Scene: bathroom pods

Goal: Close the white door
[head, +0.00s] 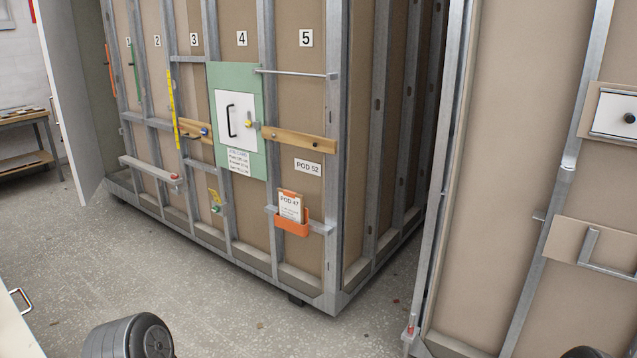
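A tall white door or panel (62,95) stands at the far left end of the pod. It juts out from the pod's frame at an angle, with a gap of brown wall behind it, and looks open. A smaller white hatch (236,118) with a black handle is set in a green panel (258,165) on the pod front and looks flush. A white surface (14,335) with a metal handle (20,300) cuts in at the lower left; most of it is out of frame. Neither gripper shows; only parts of my arms appear at the bottom edge.
The pod (290,150) has steel studs and numbered bays. An orange holder (292,228) and a rail (150,170) project from its front. A second pod (500,170) stands at right, and a workbench (30,123) at far left. The speckled floor (190,280) in front is clear.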

